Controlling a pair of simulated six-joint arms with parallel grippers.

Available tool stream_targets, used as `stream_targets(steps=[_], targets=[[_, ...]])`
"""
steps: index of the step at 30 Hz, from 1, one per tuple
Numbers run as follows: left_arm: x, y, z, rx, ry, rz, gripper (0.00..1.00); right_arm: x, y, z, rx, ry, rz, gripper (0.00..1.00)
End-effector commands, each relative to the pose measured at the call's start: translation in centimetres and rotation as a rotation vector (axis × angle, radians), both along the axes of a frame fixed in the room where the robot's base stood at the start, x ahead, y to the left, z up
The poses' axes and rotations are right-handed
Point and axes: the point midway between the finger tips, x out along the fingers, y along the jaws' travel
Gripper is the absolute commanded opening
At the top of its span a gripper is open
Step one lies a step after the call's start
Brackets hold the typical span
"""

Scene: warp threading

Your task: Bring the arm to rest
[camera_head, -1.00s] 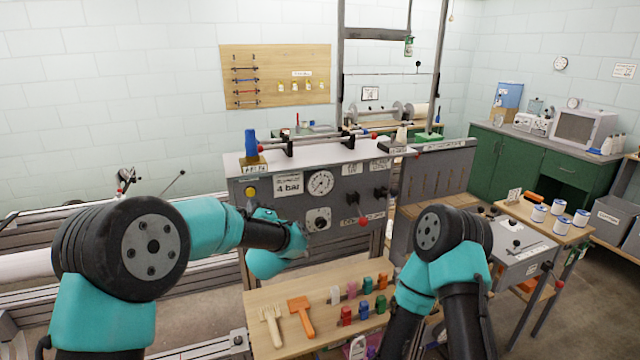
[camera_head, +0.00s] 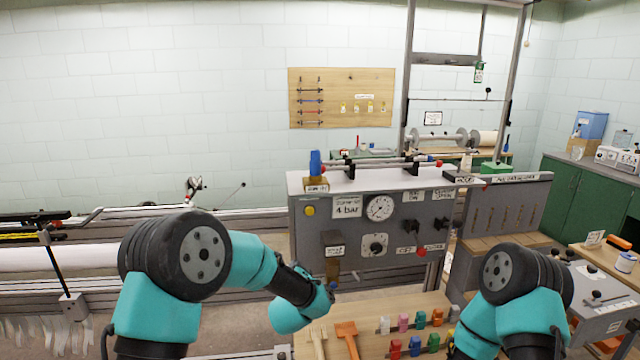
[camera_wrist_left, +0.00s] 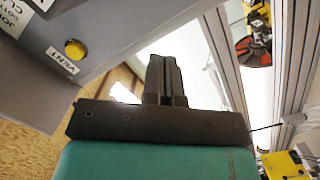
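My left arm comes in from the left in the head view and bends toward the front of the grey control panel (camera_head: 298,240). Its fingertips are hidden there behind the arm. In the left wrist view my left gripper (camera_wrist_left: 166,80) has its two dark fingers together, with nothing seen between them. The panel's yellow VENT button (camera_wrist_left: 75,49) is to the upper left of the fingers, apart from them. My right arm stands at the lower right of the head view. Its gripper is out of sight.
A wooden board (camera_head: 372,337) below the panel holds several coloured clips, a comb and an orange tool (camera_head: 347,334). A loom frame with a white roller (camera_head: 60,257) lies at the left. Grey slotted racks (camera_head: 510,208) stand right of the panel.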

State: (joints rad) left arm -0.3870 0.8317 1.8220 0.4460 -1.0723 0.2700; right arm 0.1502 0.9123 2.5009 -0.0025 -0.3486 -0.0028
Motion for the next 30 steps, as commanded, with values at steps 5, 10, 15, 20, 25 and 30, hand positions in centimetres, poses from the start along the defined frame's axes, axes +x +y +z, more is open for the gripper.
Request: stream_targets(steps=[5, 10, 15, 20, 25, 30], targets=[[-3.4, 4.6, -9.5, 0.126, 0.249, -0.093, 0.0, 0.0, 0.0, 0.0, 0.0, 0.0, 0.0, 0.6], [-8.5, 8.4, -17.3, 0.213, 0.483, -0.198, 0.0, 0.0, 0.0, 0.0, 0.0, 0.0, 0.0, 0.6], [-15.5, 11.8, -23.9, 0.269, 0.716, -0.318, 0.0, 0.0, 0.0, 0.0, 0.0, 0.0, 0.0, 0.6], [-23.3, 14.4, -28.5, 0.292, 0.931, -0.451, 0.0, 0.0, 0.0, 0.0, 0.0, 0.0, 0.0, 0.6], [-32.1, 16.4, -31.4, 0.284, 1.135, -0.602, 0.0, 0.0, 0.0, 0.0, 0.0, 0.0, 0.0, 0.6], [-37.4, 17.2, -32.2, 0.267, 1.245, -0.703, 0.0, 0.0, 0.0, 0.0, 0.0, 0.0, 0.0, 0.6]])
